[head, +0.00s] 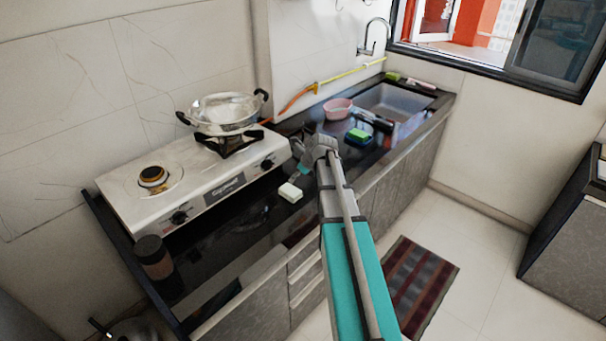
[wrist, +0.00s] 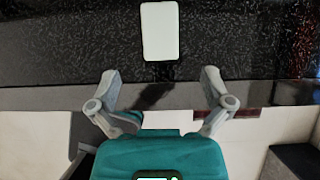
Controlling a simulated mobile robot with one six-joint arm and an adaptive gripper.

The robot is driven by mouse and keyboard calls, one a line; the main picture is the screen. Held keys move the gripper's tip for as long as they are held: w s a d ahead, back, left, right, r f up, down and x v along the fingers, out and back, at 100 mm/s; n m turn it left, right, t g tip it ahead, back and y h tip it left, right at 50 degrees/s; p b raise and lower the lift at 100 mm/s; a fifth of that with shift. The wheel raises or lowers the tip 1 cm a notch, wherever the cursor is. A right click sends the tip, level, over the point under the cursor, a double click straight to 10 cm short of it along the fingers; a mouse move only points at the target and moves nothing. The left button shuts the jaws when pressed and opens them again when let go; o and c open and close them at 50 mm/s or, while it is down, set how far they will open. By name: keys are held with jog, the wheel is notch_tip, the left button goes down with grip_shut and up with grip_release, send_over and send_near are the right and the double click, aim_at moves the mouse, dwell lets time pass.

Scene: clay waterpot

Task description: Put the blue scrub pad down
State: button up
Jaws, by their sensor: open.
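A small block with a green top and blue below (head: 357,136) sits on the counter near the sink. It is the only blue pad-like thing I can make out. A white block (head: 290,192) lies flat on the dark counter in front of the stove. In the wrist view the white block (wrist: 159,30) lies ahead of my gripper (wrist: 160,75). My gripper (head: 298,176) is open, with its two grey fingers spread and nothing between them. It is close to the white block in the head view. I cannot tell whether the white block has a blue underside.
The stove (head: 200,180) with a metal pan (head: 224,112) stands on the left. A pink bowl (head: 338,109) and the sink (head: 392,103) are at the back. A dark jar (head: 153,257) stands at the near left. Dark counter (head: 240,235) is clear beside the white block.

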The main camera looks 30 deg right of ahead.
jog(key=s+a+n+g, duration=0.1)
jog(key=s+a+n, duration=0.2)
jog(key=a+n, duration=0.1)
jog(key=s+a+f+n+g, duration=0.1)
jog(key=s+a+n, duration=0.2)
jog(key=a+n, duration=0.2)
jog(key=s+a+n+g, duration=0.1)
jog(key=s+a+n, duration=0.2)
jog(key=n, duration=0.3)
jog(key=shift+s+a+f, duration=0.1)
jog(key=shift+a+f, duration=0.1)
jog(key=shift+a, duration=0.25)
jog(key=shift+s+a+f, duration=0.1)
jog(key=shift+a+f, duration=0.1)
jog(key=shift+a, duration=0.25)
jog(key=s+a+n, duration=0.1)
jog(key=n, duration=0.1)
jog(key=s+a+n, duration=0.2)
jog(key=s+a+n+g+h, duration=0.1)
jog(key=s+n, duration=0.1)
jog(key=n, duration=0.1)
jog(key=shift+a+f, duration=0.25)
jog(key=shift+a, duration=0.15)
jog(key=s+a+n+g+h, duration=0.1)
jog(key=s+a+n, duration=0.3)
jog(key=s+n, duration=0.3)
jog(key=shift+a+f+n+g, duration=0.15)
jog(key=shift+a+n+g, duration=0.2)
jog(key=shift+n, duration=1.15)
